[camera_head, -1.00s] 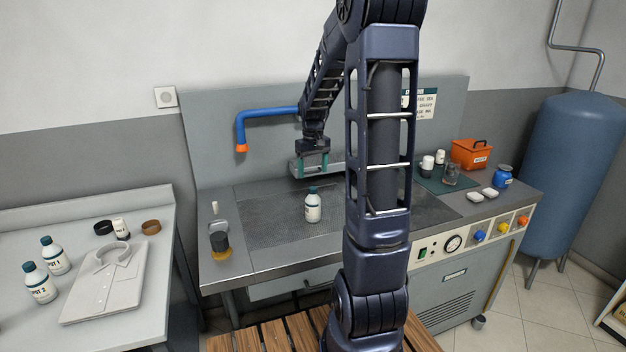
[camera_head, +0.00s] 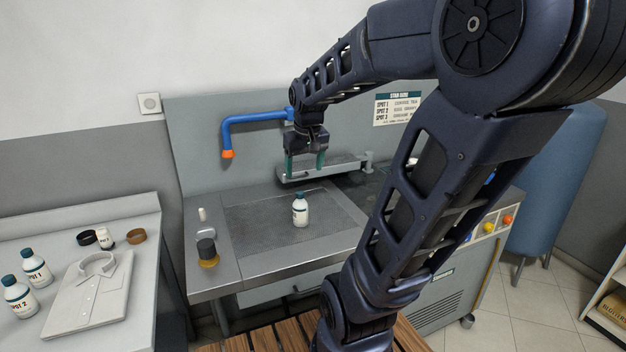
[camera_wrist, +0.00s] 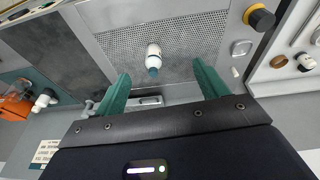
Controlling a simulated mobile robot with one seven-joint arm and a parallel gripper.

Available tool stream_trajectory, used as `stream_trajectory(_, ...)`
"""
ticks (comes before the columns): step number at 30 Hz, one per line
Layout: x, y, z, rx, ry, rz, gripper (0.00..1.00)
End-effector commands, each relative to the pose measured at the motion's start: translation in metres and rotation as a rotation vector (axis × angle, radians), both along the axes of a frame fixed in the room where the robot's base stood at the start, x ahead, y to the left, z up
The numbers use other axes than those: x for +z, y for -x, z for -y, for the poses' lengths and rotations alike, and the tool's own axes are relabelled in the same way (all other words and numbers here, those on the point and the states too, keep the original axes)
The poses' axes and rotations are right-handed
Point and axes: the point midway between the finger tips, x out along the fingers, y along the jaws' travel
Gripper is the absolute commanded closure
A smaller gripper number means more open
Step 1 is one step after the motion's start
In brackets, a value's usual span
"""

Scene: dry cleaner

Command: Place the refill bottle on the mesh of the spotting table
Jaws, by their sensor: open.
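A white bottle with a teal cap (camera_head: 300,211) stands upright on the perforated mesh (camera_head: 255,235) of the spotting table; its label is too small to read. In the wrist view the bottle (camera_wrist: 153,58) shows just beyond the fingers, its cap towards me. My gripper (camera_head: 305,163) is open and empty, with teal fingers pointing down. It is above and behind the bottle, apart from it. In the wrist view a clear gap lies between the fingers (camera_wrist: 161,84).
A blue pipe with an orange end (camera_head: 228,154) and a grey swing arm (camera_head: 325,170) are near my gripper. The side counter holds SPOT 1 (camera_head: 36,268) and SPOT 2 (camera_head: 19,298) bottles and a folded shirt (camera_head: 88,300).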

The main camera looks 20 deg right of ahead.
Motion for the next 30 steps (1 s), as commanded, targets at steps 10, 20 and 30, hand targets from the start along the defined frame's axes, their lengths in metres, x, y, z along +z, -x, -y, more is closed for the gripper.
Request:
stream_trajectory(10, 0.006, 0.074, -0.012, -0.036, -0.026, 0.115, 0.27)
stream_trajectory(20, 0.003, 0.095, -0.014, -0.049, -0.037, 0.147, 0.27)
stream_trajectory(30, 0.003, 0.095, -0.014, -0.05, -0.036, 0.146, 0.27)
